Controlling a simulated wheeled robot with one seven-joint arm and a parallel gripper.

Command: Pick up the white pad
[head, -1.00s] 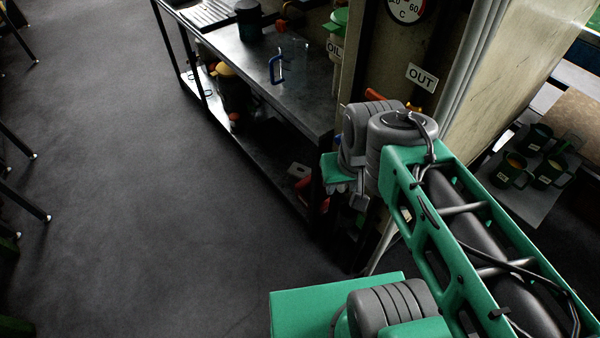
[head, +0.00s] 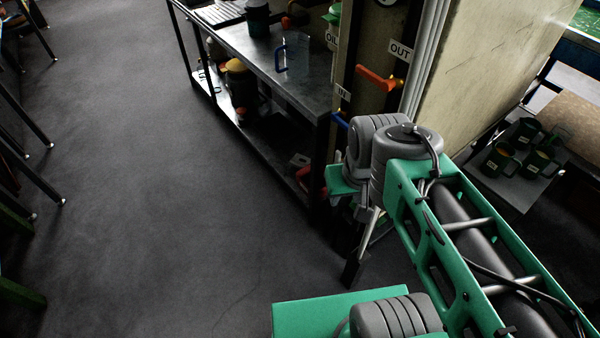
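I cannot make out a white pad for certain. A small whitish item (head: 300,159) lies on the bench's lower shelf beside something red, but it is too small and dark to identify. My gripper (head: 363,212) is at the end of my green and grey arm, near the bench's near right corner.
A dark metal bench (head: 305,90) holds a clear jug with a blue handle (head: 281,58). A pipe panel with an orange valve handle (head: 376,79) stands behind my arm. Several mugs sit on a grey board (head: 515,190) at right. The floor (head: 150,200) is clear left of the bench.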

